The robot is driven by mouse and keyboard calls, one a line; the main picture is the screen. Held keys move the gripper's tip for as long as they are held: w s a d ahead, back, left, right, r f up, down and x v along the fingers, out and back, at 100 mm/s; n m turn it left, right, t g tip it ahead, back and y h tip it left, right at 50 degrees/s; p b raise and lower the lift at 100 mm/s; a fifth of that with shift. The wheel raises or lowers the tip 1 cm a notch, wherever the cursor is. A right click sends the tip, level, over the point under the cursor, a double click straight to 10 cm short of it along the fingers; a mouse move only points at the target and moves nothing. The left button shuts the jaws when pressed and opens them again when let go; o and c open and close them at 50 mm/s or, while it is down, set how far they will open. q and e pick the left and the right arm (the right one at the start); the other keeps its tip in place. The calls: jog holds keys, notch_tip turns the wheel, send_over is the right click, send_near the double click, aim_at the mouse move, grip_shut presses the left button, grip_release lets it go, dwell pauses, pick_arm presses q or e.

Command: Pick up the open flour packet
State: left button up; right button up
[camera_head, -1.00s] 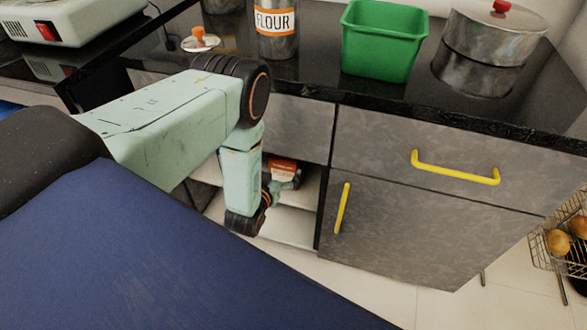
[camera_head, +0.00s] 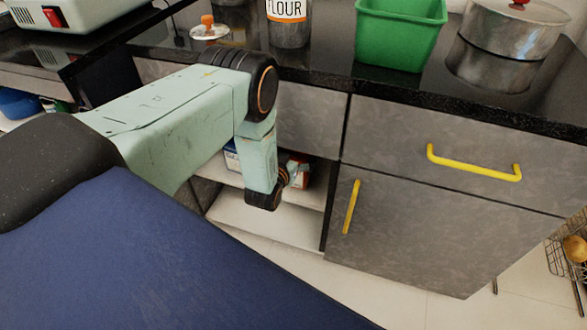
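A red-orange packet (camera_head: 302,163) stands on the upper shelf of the open cabinet bay, partly hidden by my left arm; its print and top are not readable. My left gripper (camera_head: 296,177) shows only as a small part beyond the dark wrist, right at the packet's front. Whether its fingers are open or shut, or touch the packet, I cannot tell. My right gripper is not in view.
A metal tin labelled FLOUR (camera_head: 288,22), a green bin (camera_head: 400,35) and a lidded pot (camera_head: 510,30) stand on the black counter (camera_head: 330,75). A blue-white box (camera_head: 231,156) sits left on the shelf. The lower shelf (camera_head: 265,222) looks bare. Yellow-handled fronts are at right.

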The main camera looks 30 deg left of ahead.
pick_arm(q)
jog(key=c, duration=1.5)
jog(key=shift+r, duration=0.1)
jog(key=f+p+v, duration=0.2)
jog(key=p+v, duration=0.1)
jog(key=v, duration=0.5)
jog(key=s+f+p+v, duration=0.1)
jog(key=p+v, duration=0.3)
jog(key=v, duration=0.5)
jog(key=shift+s+d+f, duration=0.3)
jog(key=shift+s+f, duration=0.05)
